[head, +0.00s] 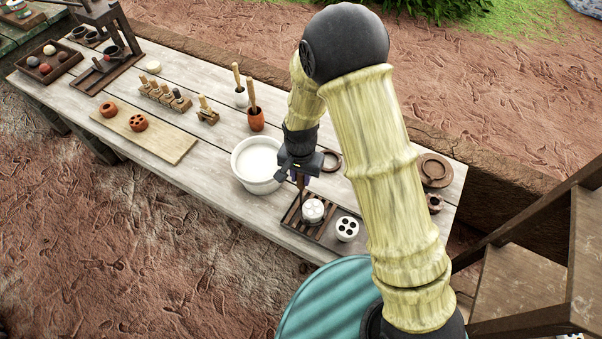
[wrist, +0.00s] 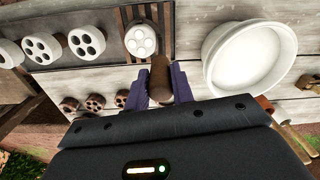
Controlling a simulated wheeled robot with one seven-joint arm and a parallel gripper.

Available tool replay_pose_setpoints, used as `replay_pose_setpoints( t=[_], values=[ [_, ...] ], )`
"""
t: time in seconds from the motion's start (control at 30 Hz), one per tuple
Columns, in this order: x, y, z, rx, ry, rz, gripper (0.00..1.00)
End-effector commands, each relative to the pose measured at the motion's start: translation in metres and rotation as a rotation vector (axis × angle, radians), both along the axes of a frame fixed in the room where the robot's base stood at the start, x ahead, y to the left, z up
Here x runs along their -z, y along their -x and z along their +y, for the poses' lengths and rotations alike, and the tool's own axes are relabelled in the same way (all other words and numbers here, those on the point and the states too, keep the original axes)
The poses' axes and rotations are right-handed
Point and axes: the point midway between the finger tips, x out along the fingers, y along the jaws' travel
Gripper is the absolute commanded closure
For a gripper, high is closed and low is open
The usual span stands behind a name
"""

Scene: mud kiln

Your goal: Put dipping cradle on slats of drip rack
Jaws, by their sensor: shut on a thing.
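My gripper (head: 299,178) points down above the drip rack and is shut on the brown handle of the dipping cradle. In the wrist view the handle (wrist: 160,72) sits between the purple fingers (wrist: 160,88). A white round piece with several holes (head: 313,210) shows at the handle's lower end, over the rack; it also shows in the wrist view (wrist: 141,40). The drip rack (head: 292,222) is a dark slatted frame at the table's front edge; its slats show in the wrist view (wrist: 128,14). I cannot tell whether the cradle touches the slats.
A white bowl of pale liquid (head: 258,163) stands left of the rack. Another white holed piece (head: 347,229) stands just right of it. Wooden stands and brushes (head: 256,120) are farther left. The plank board (head: 160,137) has free room.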

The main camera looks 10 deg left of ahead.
Motion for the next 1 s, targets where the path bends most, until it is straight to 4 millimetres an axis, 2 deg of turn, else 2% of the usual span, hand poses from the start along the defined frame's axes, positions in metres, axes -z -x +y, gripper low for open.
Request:
replay_pose_setpoints(
  t=[0.37, 0.4, 0.5, 0.77, 1.0],
  values=[
    [0.004, 0.0, 0.001, -0.001, -0.001, -0.001, 1.0],
    [0.005, 0.0, 0.0, -0.001, -0.001, -0.001, 0.74],
    [0.004, 0.0, 0.001, -0.001, -0.001, -0.001, 0.55],
    [0.004, 0.0, 0.001, -0.001, -0.001, -0.001, 0.54],
    [-0.006, -0.001, 0.0, 0.0, -0.002, -0.002, 0.54]
  ],
)
